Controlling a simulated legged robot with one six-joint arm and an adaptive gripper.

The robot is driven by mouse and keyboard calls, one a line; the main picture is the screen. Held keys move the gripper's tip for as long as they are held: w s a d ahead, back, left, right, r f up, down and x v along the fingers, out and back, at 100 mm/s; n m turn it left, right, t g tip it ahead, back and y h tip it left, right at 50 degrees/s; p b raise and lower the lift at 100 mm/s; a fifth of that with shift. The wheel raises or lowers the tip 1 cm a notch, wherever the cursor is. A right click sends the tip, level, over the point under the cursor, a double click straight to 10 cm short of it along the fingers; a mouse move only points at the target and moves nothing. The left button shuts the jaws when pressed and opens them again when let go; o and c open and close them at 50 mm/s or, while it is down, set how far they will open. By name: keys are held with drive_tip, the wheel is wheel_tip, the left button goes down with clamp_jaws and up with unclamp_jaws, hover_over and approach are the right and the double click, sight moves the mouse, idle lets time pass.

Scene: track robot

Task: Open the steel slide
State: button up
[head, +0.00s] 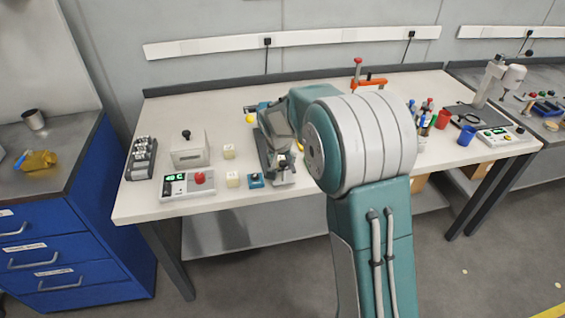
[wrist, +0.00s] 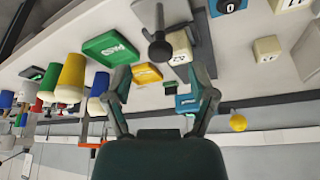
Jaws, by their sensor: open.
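What looks like the steel slide is a small grey metal fixture (head: 285,177) near the front edge of the white bench, partly hidden by my arm. The knob appears between and beyond the fingertips, and no contact shows. In the head view my arm hides most of the gripper.
Left of the fixture are a blue button block (head: 255,181), pale cubes (head: 233,179), a control box with a red button (head: 187,185) and a knobbed beige box (head: 189,150). A yellow ball (wrist: 238,123) lies nearby.

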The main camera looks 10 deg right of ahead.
drive_tip(key=v, duration=0.8)
drive_tip(key=shift+r, duration=0.2)
drive_tip(key=shift+s+a, duration=0.1)
drive_tip(key=shift+s, duration=0.05)
drive_tip(key=s+d+r+n+t, duration=0.1)
drive_tip(key=s+r, duration=0.3)
drive_tip(key=s, duration=0.4)
drive_tip(key=s+d+r+n, duration=0.1)
drive_tip(key=s+r, duration=0.3)
drive_tip(key=s, duration=0.4)
drive_tip(key=s+f+n+y, duration=0.1)
drive_tip(key=s+n, duration=0.1)
drive_tip(key=s, duration=1.4)
drive_tip(key=shift+s+n+t+y, duration=0.2)
drive_tip(key=shift+n+t+y, duration=0.1)
drive_tip(key=shift+y, duration=0.1)
